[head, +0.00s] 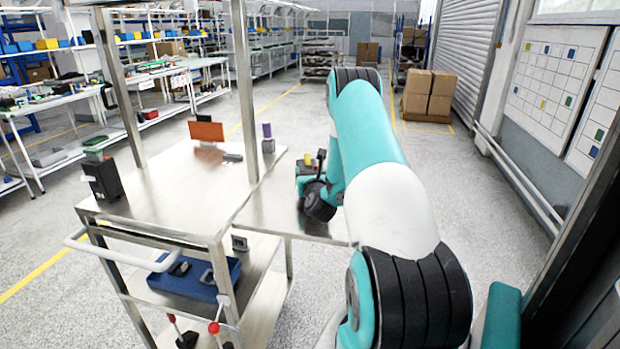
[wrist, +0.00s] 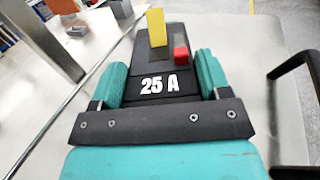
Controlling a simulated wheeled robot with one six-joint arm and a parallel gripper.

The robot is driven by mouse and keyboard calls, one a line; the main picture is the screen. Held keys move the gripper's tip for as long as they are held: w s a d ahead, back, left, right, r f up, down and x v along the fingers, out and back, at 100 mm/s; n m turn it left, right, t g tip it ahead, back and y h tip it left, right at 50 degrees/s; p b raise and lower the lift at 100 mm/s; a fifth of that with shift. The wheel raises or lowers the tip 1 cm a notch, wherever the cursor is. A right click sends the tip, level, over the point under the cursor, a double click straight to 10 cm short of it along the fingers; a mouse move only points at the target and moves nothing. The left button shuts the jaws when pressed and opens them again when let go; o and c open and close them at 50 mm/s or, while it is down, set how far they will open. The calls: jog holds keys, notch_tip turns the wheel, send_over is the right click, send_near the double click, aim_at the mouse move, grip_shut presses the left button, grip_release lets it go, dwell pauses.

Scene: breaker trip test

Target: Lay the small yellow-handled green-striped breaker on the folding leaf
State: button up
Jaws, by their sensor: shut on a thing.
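My gripper (head: 309,172) is over the folding leaf (head: 285,212), the metal panel on the right side of the cart. In the wrist view its two teal fingers (wrist: 160,72) are shut on the sides of a black breaker (wrist: 160,86) marked "25 A". The breaker has a yellow handle (wrist: 156,27) standing up and a red block beside it. No green stripe can be made out; the fingers cover its sides. In the head view the breaker is small and partly hidden by my arm. I cannot tell whether it touches the leaf.
The cart top (head: 165,200) holds a black device with a green top (head: 103,176), an orange plate (head: 206,131), a purple-topped grey block (head: 267,138) and a small dark item (head: 232,157). A metal post (head: 243,90) rises near the leaf. A blue case (head: 195,277) is on the lower shelf.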

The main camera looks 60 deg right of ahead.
jog(key=o, duration=0.9)
jog(key=shift+f, duration=0.15)
jog(key=shift+c, duration=0.2)
jog(key=o, duration=0.4)
jog(key=shift+o, duration=0.2)
